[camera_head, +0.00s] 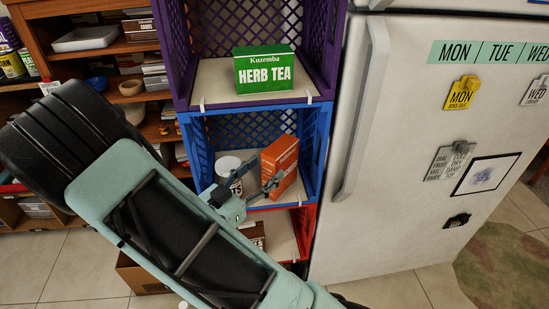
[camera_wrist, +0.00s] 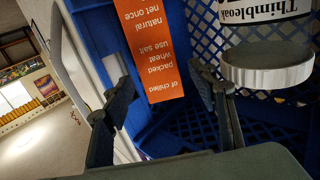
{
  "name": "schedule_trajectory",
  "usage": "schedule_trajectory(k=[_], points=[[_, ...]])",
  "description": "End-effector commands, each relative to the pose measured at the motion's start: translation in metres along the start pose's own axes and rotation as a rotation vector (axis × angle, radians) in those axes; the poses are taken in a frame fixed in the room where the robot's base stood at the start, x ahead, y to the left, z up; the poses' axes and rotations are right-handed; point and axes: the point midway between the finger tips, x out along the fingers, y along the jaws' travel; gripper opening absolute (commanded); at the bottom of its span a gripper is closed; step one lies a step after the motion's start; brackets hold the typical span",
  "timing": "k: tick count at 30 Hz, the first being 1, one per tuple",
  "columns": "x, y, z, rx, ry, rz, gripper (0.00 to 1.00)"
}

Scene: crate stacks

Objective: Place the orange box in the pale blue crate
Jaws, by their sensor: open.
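The orange box (camera_head: 285,158) stands in the blue crate (camera_head: 322,150), the middle of a stack, toward its right side. The blue is strong, and I see no clearly pale blue crate. My gripper (camera_head: 268,175) is open and reaches into the front of this crate at the box. In the wrist view the orange box (camera_wrist: 152,45) shows its printed side between my two spread fingers (camera_wrist: 163,92). I cannot tell whether either finger touches it. Part of the box is hidden by my gripper in the head view.
A white labelled tub (camera_head: 228,168) stands left of the box; it also shows in the wrist view (camera_wrist: 268,66). A purple crate (camera_head: 176,60) above holds a green herb tea box (camera_head: 264,73). A red crate (camera_head: 305,232) is below. The fridge (camera_head: 400,130) stands close on the right.

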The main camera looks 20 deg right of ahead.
Motion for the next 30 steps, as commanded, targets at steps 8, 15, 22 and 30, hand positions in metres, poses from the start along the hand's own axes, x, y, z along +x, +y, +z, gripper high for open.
schedule_trajectory(k=[8,15,22,30], points=[[-0.04,-0.001,-0.001,0.0,0.0,0.0,0.53],[-0.045,0.0,0.0,0.0,0.0,0.0,0.53],[-0.044,0.0,0.0,0.0,0.0,0.001,0.53],[-0.048,-0.002,0.003,-0.019,-0.014,-0.01,0.53]])
